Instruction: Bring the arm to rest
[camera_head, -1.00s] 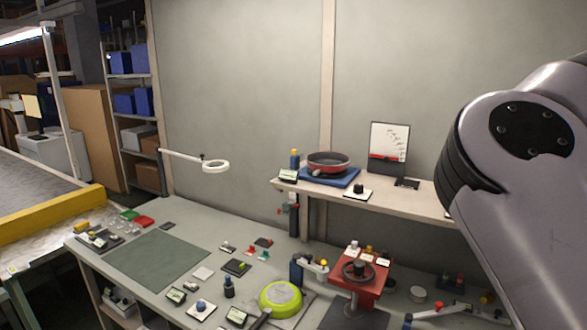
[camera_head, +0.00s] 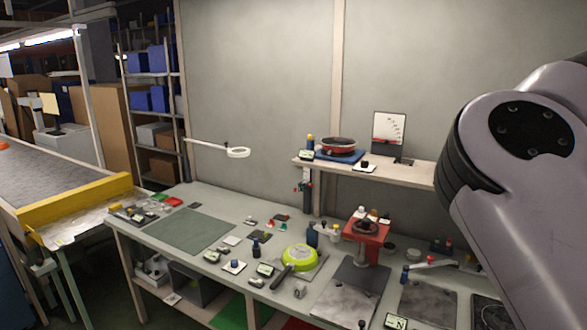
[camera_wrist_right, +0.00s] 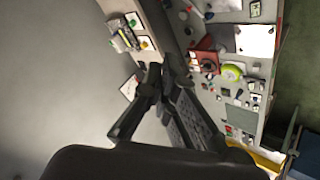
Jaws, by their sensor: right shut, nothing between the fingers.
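My right arm (camera_head: 525,165) rises across the right side of the head view, raised in front of the bench. Its gripper is outside that view. In the right wrist view my right gripper (camera_wrist_right: 161,76) is shut and empty, its dark fingers close together. It shows against the wall and the bench, and touches nothing that I can see. My left gripper is in neither view.
The workbench (camera_head: 205,198) holds a green pan (camera_head: 299,257), a red press (camera_head: 366,238) and several small items. A red pan (camera_head: 339,145) sits on the raised shelf (camera_head: 424,174). A lamp arm (camera_head: 205,145) juts from the left post. A conveyor (camera_head: 60,172) stands at left.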

